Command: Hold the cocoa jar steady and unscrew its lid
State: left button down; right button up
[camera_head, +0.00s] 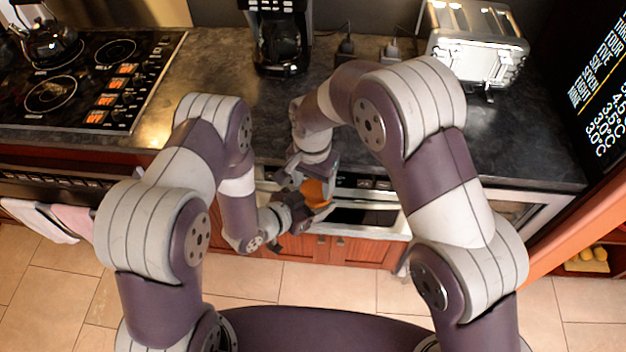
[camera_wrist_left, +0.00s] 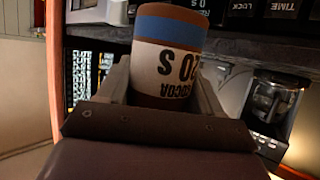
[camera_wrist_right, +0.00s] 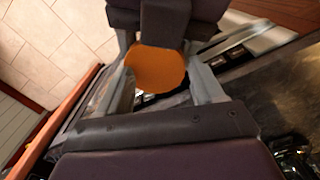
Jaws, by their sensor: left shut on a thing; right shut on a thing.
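The cocoa jar (camera_head: 318,192) is held between my two grippers in front of the counter edge, and shows as a small orange patch in the head view. In the left wrist view the jar (camera_wrist_left: 170,62) has a white label with dark upside-down print, a blue band and brown-orange ends. My left gripper (camera_wrist_left: 160,85) is shut on the jar's body, one finger on each side. In the right wrist view the round orange lid (camera_wrist_right: 155,68) sits between the fingers of my right gripper (camera_wrist_right: 158,75), which is shut on it. Whether the lid has turned cannot be told.
A black coffee maker (camera_head: 282,38) and a silver toaster (camera_head: 475,45) stand on the dark counter (camera_head: 375,120). A stove top (camera_head: 85,75) with a kettle (camera_head: 48,38) is at left. A drawer appliance (camera_head: 365,217) lies just beyond the grippers. Towels (camera_head: 45,220) hang at left.

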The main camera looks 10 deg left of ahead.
jog(key=shift+a+f, duration=0.2)
jog(key=shift+a, duration=0.1)
jog(key=shift+c, duration=0.8)
